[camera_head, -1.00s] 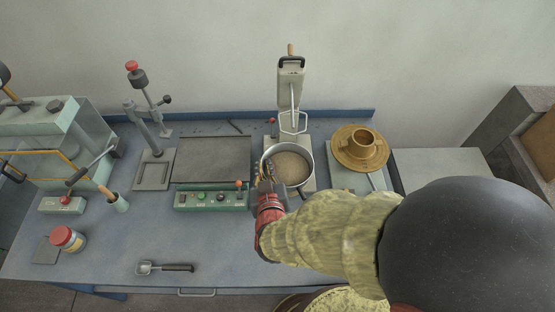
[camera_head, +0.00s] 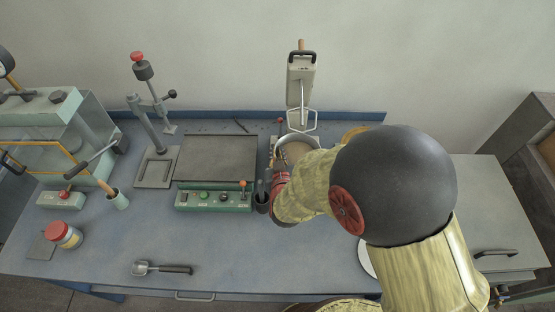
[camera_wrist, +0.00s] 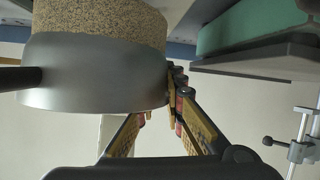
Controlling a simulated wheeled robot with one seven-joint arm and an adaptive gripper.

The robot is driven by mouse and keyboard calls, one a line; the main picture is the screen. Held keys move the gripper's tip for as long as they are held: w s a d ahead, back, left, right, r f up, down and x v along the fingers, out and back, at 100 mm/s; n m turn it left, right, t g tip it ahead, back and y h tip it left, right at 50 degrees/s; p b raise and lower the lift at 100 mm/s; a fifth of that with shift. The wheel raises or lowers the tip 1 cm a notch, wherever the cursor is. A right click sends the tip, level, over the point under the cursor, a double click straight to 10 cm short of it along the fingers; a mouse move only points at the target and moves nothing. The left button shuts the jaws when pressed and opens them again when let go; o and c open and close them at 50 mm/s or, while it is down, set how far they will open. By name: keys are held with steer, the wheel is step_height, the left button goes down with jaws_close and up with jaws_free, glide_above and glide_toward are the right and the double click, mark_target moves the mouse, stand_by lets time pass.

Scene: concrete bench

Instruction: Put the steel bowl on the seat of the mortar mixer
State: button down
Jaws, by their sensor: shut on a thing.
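The steel bowl (camera_head: 274,147) holds sand-coloured contents and is at the front of the mortar mixer (camera_head: 302,78), close to its wire beater. My arm hides the bowl's right and front parts. In the wrist view the bowl (camera_wrist: 95,85) fills the upper left, with a dark handle on its left. My gripper (camera_wrist: 175,95) is shut on the bowl at its edge; it also shows in the head view (camera_head: 281,160). The mixer's seat is hidden, so I cannot tell whether the bowl touches it.
A green control box (camera_head: 214,196) with a dark plate (camera_head: 217,158) stands just left of the bowl. A brass piece (camera_head: 354,133) is mostly hidden behind my arm. The front left bench is clear around a scoop (camera_head: 160,268).

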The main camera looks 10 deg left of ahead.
steer(key=shift+f+b, duration=0.4)
steer(key=shift+f, duration=0.8)
steer(key=shift+f, duration=0.1)
steer(key=shift+f, duration=0.1)
steer(key=c, duration=1.9)
jaws_free()
steer(key=shift+s, duration=0.1)
steer(key=shift+s+r, duration=0.2)
steer(key=shift+r, duration=0.05)
steer(key=p+v, duration=0.3)
steer(key=v, duration=0.8)
steer(key=shift+s+d, duration=0.2)
steer(key=shift+s, duration=0.05)
